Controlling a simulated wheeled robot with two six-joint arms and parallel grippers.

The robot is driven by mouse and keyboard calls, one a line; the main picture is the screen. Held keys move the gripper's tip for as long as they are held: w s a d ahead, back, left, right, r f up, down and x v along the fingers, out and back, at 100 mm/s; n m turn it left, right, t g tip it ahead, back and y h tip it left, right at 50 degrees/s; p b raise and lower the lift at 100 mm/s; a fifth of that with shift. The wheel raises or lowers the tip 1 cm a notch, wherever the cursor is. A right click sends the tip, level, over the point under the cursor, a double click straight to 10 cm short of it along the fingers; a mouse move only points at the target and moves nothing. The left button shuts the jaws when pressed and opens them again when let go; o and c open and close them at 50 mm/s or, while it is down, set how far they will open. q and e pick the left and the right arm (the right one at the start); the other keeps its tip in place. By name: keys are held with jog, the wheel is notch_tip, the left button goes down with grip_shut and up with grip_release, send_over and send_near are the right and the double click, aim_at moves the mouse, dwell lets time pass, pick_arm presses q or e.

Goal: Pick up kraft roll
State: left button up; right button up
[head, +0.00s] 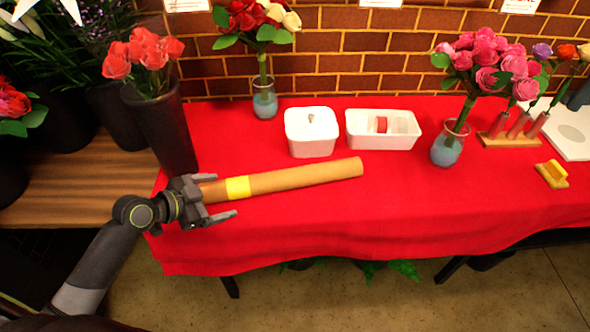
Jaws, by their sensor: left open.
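The kraft roll (305,176) is a long brown tube with a yellow band near its left end. It lies on the red tablecloth near the front of the table, slanting slightly up to the right. My left gripper (229,197) is open at the roll's left end, its fingers pointing right, one on the far side and one on the near side. The left tip of the roll is partly hidden by the gripper, and I cannot tell whether they touch. My right gripper is not in the head view.
A dark vase (160,127) of red flowers stands close behind my left gripper. A glass vase (450,146) of pink roses is to the right. The red cloth (330,221) in front is clear.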

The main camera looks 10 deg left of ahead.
pick_arm(q)
jog(key=d+r, duration=0.1)
jog(key=p, duration=0.2)
send_near(272, 181)
jog(key=shift+m+h, duration=0.3)
jog(key=shift+m, duration=0.1)
jog(key=x, duration=0.6)
jog(key=shift+w+a+f, duration=0.1)
jog(key=shift+a+f, duration=0.2)
jog(key=shift+a, duration=0.05)
jog(key=shift+w+d+f, duration=0.1)
jog(key=shift+w+d, duration=0.2)
jog(key=shift+w, duration=0.05)
jog(key=shift+p+x, duration=0.45)
jog(key=shift+x, duration=1.8)
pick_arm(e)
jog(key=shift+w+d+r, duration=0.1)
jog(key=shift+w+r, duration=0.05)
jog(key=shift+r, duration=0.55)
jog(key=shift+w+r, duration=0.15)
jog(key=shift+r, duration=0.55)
pick_arm(q)
jog(key=shift+s+d, duration=0.1)
